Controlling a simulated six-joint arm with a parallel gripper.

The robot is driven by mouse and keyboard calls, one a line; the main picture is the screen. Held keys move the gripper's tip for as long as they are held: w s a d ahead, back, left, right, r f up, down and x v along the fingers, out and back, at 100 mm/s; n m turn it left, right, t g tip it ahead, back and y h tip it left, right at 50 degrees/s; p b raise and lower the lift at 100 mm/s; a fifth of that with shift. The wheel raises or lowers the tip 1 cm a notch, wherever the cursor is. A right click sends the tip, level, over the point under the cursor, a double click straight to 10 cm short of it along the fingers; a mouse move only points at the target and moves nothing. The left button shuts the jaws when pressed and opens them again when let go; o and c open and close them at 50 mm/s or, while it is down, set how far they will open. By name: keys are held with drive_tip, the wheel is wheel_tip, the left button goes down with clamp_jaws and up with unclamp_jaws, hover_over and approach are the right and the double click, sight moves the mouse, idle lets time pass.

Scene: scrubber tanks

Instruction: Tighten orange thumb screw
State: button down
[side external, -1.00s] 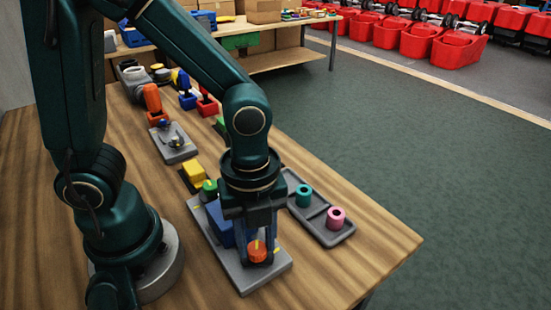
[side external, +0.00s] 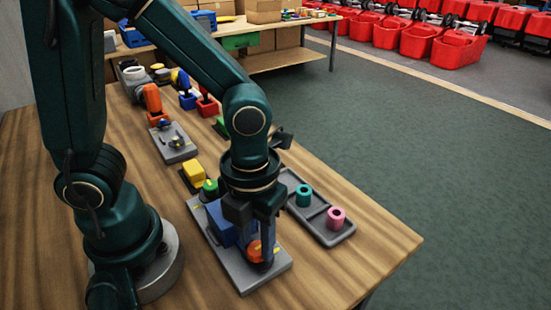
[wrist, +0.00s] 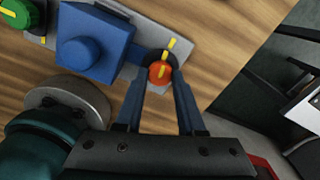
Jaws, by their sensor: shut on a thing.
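The orange thumb screw (side external: 254,251) sits at the near end of a grey base plate (side external: 246,280). It carries a yellow stripe, and a yellow mark on the plate beside it roughly lines up with that stripe in the wrist view. My gripper (side external: 264,250) points down over it, with one finger in front of part of the screw. In the wrist view the two fingers (wrist: 160,82) stand on either side of the orange screw (wrist: 160,73), shut on it. A blue block (wrist: 95,42) with a round boss stands on the same plate next to the screw.
Bare wood lies along the near right.

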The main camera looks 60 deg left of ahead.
sight(257, 248)
drive_tip(key=shift+m, duration=0.5)
drive_tip(key=c, duration=0.5)
unclamp_jaws()
drive_tip(key=shift+r, duration=0.1)
drive_tip(key=shift+r, duration=2.5)
